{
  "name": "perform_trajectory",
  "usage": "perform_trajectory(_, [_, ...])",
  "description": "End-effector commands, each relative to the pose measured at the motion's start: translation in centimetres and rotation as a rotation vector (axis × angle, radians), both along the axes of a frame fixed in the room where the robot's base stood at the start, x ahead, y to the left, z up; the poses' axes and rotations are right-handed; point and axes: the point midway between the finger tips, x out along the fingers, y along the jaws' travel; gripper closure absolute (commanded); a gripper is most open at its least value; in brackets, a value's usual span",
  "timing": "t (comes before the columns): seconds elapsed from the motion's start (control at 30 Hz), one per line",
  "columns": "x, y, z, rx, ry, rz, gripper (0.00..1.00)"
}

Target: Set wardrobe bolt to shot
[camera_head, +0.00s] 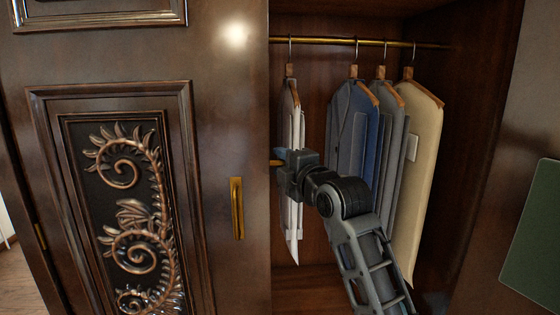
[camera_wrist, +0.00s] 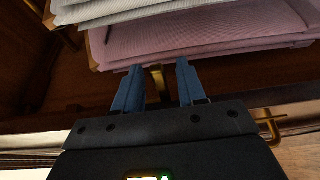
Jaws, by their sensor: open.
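The wardrobe's left door (camera_head: 225,80) is dark polished wood with a carved panel. A small brass piece (camera_head: 274,163), probably the bolt, shows at that door's inner edge, beside my gripper (camera_head: 279,155). In the wrist view, the brass piece (camera_wrist: 157,78) appears between the two blue fingers of my gripper (camera_wrist: 158,75). The fingers are open, with a gap visible on each side of the brass. I cannot tell how deep the brass sits between them, and the rest of the bolt is hidden.
A brass door handle (camera_head: 237,208) is left of my gripper; a brass handle-like piece (camera_wrist: 268,125) shows at right in the wrist view. Several garments (camera_head: 352,130) hang from a brass rail (camera_head: 330,41), some close to my arm. A green panel (camera_head: 533,235) is at far right.

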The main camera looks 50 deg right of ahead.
Motion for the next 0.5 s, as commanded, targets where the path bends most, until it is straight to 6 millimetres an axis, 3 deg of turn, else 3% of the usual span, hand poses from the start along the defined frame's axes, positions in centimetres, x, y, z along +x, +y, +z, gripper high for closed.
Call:
perform_trajectory(0.37, [0.79, -0.25, 0.0, 0.001, -0.001, 0.0, 0.6])
perform_trajectory(0.5, [0.78, -0.26, 0.0, 0.001, -0.001, 0.0, 0.71])
